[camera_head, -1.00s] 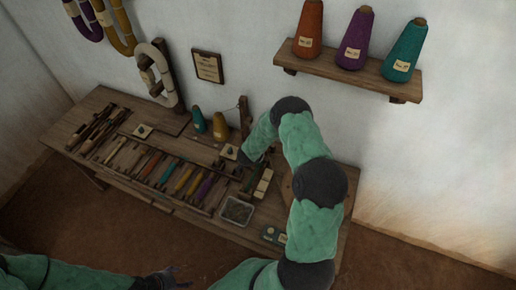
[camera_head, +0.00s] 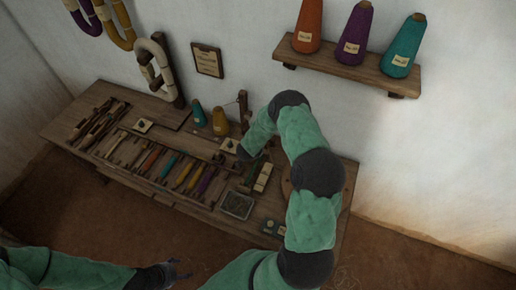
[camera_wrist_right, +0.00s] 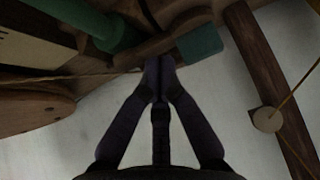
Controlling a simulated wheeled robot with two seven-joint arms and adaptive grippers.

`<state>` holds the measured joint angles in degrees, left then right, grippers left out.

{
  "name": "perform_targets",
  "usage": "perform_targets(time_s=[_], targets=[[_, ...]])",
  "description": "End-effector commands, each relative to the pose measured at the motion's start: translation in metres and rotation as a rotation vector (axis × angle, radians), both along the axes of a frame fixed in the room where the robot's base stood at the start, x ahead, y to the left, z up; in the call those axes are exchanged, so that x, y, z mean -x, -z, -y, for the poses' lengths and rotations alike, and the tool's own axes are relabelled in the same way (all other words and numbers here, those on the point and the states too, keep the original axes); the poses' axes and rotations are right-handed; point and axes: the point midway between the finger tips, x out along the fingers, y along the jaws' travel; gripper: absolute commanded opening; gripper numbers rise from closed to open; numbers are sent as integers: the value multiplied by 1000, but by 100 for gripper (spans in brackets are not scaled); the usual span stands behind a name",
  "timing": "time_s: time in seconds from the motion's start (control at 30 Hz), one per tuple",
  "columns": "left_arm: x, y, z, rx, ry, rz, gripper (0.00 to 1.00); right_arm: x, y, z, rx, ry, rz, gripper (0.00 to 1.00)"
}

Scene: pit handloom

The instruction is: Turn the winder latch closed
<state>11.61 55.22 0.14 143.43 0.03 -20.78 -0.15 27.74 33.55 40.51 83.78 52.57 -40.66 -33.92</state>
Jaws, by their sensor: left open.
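The winder (camera_head: 244,112) stands at the back of the bench, partly hidden behind my right arm. In the right wrist view a teal cylinder (camera_wrist_right: 110,32), a small teal block (camera_wrist_right: 200,44) and dark wooden bars show close up; I cannot tell for sure which part is the latch. My right gripper (camera_wrist_right: 159,72) has its fingertips together just below the wooden bar and the teal block; no object shows between them. In the head view that gripper is mostly hidden by its arm. My left gripper (camera_head: 181,270) is open and empty, in front of the bench.
A wall shelf (camera_head: 350,70) holds three large cones. Floor in front is clear.

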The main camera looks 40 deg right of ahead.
Motion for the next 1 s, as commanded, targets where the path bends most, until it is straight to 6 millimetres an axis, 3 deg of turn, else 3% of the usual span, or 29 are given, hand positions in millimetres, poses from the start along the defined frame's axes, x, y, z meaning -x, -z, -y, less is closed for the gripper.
perform_targets(time_s=[0.57,0.77,1.0], targets=[[0,-3,0,0,0,0,67,-15,-3,-2,0,-1,1,0],[0,-3,0,0,0,0,67,-7,-23,-15,0,-3,1,0],[0,-3,0,0,0,0,67,9,-60,-40,1,-3,3,0]])
